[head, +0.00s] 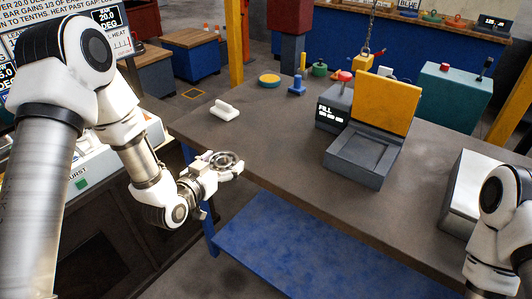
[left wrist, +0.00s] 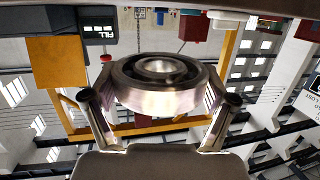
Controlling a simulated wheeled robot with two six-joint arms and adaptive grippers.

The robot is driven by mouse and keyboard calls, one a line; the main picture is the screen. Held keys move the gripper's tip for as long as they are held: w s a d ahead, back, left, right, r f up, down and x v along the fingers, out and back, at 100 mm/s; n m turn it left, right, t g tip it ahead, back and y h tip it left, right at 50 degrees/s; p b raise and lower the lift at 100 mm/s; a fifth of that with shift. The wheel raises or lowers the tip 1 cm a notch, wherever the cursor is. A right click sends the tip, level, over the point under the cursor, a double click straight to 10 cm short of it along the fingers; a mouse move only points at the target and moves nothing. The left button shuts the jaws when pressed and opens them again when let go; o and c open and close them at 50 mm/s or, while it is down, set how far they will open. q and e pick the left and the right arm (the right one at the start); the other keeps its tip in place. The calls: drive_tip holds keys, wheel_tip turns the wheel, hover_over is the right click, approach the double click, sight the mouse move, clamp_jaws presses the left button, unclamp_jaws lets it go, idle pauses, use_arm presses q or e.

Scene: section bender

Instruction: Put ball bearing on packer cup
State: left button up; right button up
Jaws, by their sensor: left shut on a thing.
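The ball bearing (head: 224,160) is a silver ring with a dark ball race. My left gripper (head: 222,166) is shut on it, out past the table's near left edge. In the left wrist view the bearing (left wrist: 160,84) sits between the two fingers, gripped by its outer rim. No part is plainly marked as the packer cup. A grey machine with a "FILL" display (head: 331,113) stands on the table, beside a grey open tray (head: 353,172) with a raised yellow lid (head: 384,102). My right gripper is out of view.
The grey tabletop (head: 270,130) is clear between the bearing and the tray. A white handle-shaped block (head: 224,108) lies near its left edge. A yellow-topped round thing (head: 269,79) and a blue piece (head: 297,86) stand farther back. A grey box (head: 463,195) is at the right.

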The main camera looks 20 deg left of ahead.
use_arm(q)
drive_tip(key=shift+w, duration=0.15)
drive_tip(key=p, duration=0.3)
hover_over(266, 153)
drive_tip(key=shift+s+a+f, duration=0.2)
drive_tip(key=shift+s+f, duration=0.1)
drive_tip(key=shift+f, duration=0.35)
drive_tip(key=f, duration=0.1)
drive_tip(key=f+p, duration=0.1)
drive_tip(key=f, duration=0.1)
drive_tip(key=shift+w+d+f+p, duration=0.15)
drive_tip(key=shift+w+d+p, duration=0.1)
drive_tip(key=shift+w+p, duration=0.1)
drive_tip(key=shift+f, duration=0.1)
drive_tip(key=shift+f+b, duration=0.15)
drive_tip(key=shift+b, duration=0.15)
drive_tip(key=o, duration=1.4)
drive_tip(key=shift+s+a, duration=0.1)
